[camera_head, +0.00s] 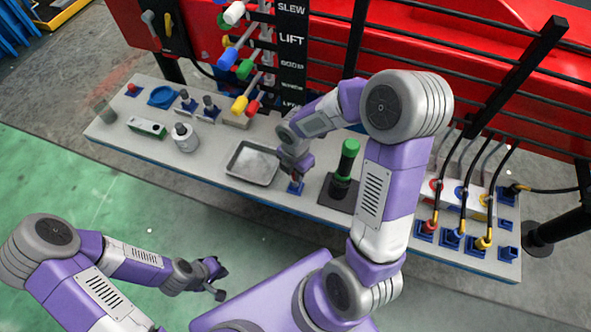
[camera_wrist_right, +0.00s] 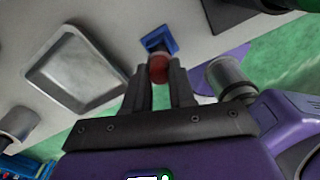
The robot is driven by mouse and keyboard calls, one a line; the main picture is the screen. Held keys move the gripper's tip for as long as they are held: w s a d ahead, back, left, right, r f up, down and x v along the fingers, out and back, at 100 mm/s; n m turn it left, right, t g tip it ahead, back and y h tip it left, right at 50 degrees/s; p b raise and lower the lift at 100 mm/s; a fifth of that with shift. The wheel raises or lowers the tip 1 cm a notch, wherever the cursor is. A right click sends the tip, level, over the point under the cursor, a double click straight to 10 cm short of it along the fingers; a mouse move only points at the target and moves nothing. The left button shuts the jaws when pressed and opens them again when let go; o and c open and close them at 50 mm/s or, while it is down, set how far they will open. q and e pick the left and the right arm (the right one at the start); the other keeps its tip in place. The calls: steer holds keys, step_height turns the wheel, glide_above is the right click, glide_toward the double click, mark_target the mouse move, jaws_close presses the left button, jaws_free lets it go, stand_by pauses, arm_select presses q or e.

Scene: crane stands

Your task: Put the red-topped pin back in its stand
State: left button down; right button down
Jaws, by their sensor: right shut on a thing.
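The red-topped pin shows as a round red top (camera_wrist_right: 158,68) between the fingertips of my right gripper (camera_wrist_right: 160,88) in the right wrist view. That gripper is shut on it. A small blue stand (camera_wrist_right: 159,40) lies just beyond the red top, and it also shows in the head view (camera_head: 296,188), right below my right gripper (camera_head: 295,176). My left gripper (camera_head: 219,281) is open and empty, over the green floor in front of the bench.
A metal tray (camera_head: 252,163) lies left of the stand on the grey bench (camera_head: 215,178). A green-handled tool on a black base (camera_head: 345,165) stands to the right. Cable plugs in blue sockets (camera_head: 452,238) line the right end.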

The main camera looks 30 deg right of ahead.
steer(key=shift+f+b, duration=0.5)
steer(key=shift+f, duration=0.25)
steer(key=c, duration=0.9)
jaws_free()
steer(key=shift+o, duration=0.2)
steer(key=shift+r, duration=0.1)
step_height(320, 180, up, 5)
steer(key=p, duration=0.5)
step_height(320, 180, up, 8)
steer(key=p, duration=0.2)
steer(key=shift+f, duration=0.2)
